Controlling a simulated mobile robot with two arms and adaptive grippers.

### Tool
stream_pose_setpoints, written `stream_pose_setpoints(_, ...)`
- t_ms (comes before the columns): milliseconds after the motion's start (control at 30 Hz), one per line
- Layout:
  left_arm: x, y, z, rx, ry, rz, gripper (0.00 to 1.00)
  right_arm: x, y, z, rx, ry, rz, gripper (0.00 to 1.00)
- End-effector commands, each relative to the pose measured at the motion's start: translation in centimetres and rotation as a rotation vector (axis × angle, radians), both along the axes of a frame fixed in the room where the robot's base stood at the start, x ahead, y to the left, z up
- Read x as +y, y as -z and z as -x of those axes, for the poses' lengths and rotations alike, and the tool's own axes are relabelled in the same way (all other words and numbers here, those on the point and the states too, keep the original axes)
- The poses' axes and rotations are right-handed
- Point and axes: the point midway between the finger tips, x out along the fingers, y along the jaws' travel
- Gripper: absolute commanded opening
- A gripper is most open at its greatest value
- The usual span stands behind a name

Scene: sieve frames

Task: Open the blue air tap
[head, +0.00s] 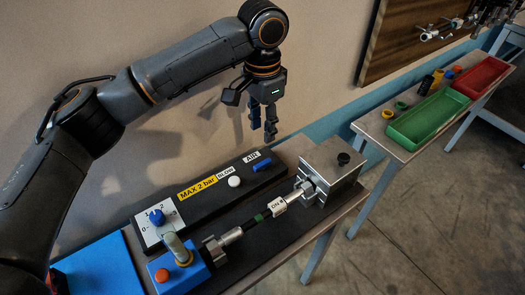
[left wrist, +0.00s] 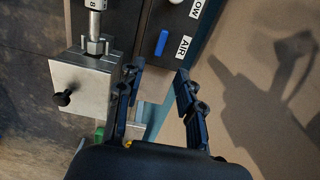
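The blue air tap (head: 262,165) is a small blue lever on the dark panel, just below the AIR label. It lies roughly along the panel's length. It also shows in the left wrist view (left wrist: 161,43), beside the AIR label. My left gripper (head: 263,137) hangs above the panel's far end, fingers pointing down. In the left wrist view the fingers (left wrist: 158,72) are apart with nothing between them. The tap is ahead of the fingertips there, not touched. My right gripper is in neither view.
A white button (head: 234,181) and a blue dial (head: 156,217) sit on the same panel. A metal block (head: 331,172) with a black knob holds a rod fitting in front. Green (head: 428,117) and red (head: 481,77) trays stand on a side bench. The wall is close behind.

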Motion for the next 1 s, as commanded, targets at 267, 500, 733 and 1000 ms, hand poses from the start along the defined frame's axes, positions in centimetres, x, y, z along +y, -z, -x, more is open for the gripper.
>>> stream_pose_setpoints(267, 0.1, 5.9, 0.1, 0.004, -0.001, -0.002, 0.37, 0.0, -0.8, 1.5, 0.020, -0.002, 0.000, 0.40)
stream_pose_setpoints(500, 0.1, 10.1, 0.0, 0.003, 0.000, -0.002, 0.37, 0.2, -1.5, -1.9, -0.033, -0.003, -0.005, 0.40)
stream_pose_setpoints(733, 0.0, 11.7, 0.0, -0.001, 0.000, -0.001, 0.37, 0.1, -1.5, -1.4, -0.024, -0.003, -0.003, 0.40)
stream_pose_setpoints(1000, 0.0, 11.8, 0.0, -0.001, 0.000, -0.001, 0.37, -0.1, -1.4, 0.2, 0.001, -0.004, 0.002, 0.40)
